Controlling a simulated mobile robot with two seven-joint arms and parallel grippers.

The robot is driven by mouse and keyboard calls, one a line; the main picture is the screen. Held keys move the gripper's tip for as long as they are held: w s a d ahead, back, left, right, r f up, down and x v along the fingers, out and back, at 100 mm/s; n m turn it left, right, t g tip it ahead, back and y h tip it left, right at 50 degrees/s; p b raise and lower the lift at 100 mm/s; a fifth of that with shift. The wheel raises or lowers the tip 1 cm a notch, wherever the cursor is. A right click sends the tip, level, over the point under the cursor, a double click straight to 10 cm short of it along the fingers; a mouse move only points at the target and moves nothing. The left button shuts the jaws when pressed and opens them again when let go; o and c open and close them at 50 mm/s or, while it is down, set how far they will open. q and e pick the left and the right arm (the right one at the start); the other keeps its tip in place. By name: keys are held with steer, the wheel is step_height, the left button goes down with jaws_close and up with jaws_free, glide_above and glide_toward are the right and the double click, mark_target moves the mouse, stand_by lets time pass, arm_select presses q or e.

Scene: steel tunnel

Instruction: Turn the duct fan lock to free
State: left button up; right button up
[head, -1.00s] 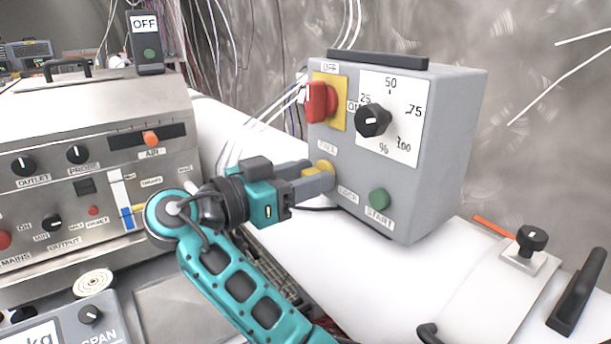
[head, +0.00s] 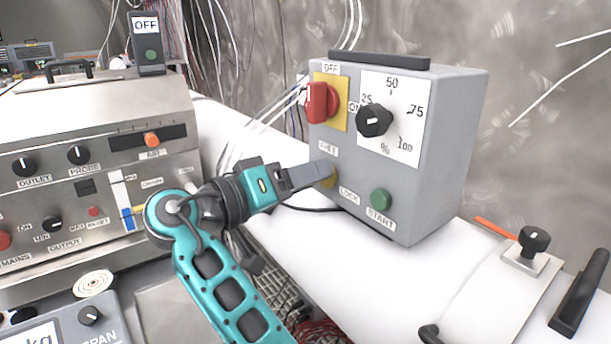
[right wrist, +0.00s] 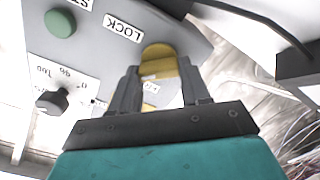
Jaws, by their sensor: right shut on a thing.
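The grey duct fan box (head: 440,150) stands on the white duct. Its lock (head: 330,178) is a small yellow part low on the front's left side, between a label above that looks like FREE and a LOCK label (head: 349,193) below. My right gripper (head: 325,174) is shut on the lock and covers most of it in the head view. In the right wrist view the yellow lock (right wrist: 160,62) shows between the fingers (right wrist: 158,85), with the LOCK label (right wrist: 124,27) beside it. My left gripper is not in view.
On the box are a red OFF/ON switch (head: 318,102) on a yellow plate, a black percent dial (head: 374,120) and a green START button (head: 380,199). A steel instrument cabinet (head: 90,190) stands at the left. Loose wires hang behind.

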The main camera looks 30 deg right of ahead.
steer(key=shift+w+f+n, duration=0.1)
steer(key=shift+f+n, duration=0.05)
steer(key=shift+n, duration=4.85)
steer(key=o, duration=1.1)
steer(key=shift+c, duration=0.2)
